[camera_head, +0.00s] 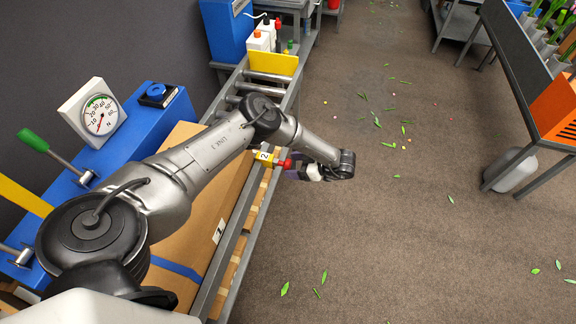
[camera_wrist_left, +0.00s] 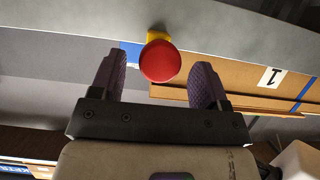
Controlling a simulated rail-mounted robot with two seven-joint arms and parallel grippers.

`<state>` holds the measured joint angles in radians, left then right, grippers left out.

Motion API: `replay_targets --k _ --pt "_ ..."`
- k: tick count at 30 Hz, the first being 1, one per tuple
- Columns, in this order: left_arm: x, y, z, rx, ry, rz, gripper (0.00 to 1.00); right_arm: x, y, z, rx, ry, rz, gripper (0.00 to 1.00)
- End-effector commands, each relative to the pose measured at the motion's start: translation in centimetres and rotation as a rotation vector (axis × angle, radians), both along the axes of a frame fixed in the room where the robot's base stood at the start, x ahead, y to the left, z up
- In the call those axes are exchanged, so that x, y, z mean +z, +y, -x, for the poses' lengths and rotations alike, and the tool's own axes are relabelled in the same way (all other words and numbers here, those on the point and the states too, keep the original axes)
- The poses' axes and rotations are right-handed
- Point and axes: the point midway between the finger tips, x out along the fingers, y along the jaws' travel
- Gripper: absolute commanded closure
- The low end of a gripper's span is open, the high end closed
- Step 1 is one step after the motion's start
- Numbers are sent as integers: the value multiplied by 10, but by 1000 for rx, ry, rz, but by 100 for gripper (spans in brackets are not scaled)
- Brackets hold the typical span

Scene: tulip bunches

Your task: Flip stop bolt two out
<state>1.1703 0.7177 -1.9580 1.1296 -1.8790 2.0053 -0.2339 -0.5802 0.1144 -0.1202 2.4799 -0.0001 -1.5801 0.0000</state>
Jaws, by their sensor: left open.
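My left gripper (camera_head: 294,171) is at the knob from the aisle side. Its two purple fingers are apart, one on each side of the knob, with gaps visible in the wrist view. Whether the fingertips reach past the knob is hard to tell. My right gripper is not in view.
A cardboard box (camera_head: 186,212) with blue tape lies on the conveyor behind the rail (camera_head: 233,232). A blue machine with a dial gauge (camera_head: 99,115) and a green-handled lever (camera_head: 34,141) stands left. The aisle floor (camera_head: 400,220) is open, with scattered leaves.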

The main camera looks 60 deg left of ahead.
Motion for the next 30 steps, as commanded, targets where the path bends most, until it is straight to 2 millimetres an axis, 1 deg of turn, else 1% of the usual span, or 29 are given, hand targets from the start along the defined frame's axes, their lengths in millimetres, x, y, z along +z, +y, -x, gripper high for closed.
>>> replay_targets --k 3,7,19,20,30 --pt "-4 9 9 1 2 -1 31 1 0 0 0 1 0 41" --pt "-8 13 14 0 0 0 31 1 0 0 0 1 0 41" --pt "-10 16 17 0 0 0 31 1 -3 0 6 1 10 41" --pt "-10 16 17 0 0 0 33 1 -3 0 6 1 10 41" --pt "-9 16 16 0 0 0 66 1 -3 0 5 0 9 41"
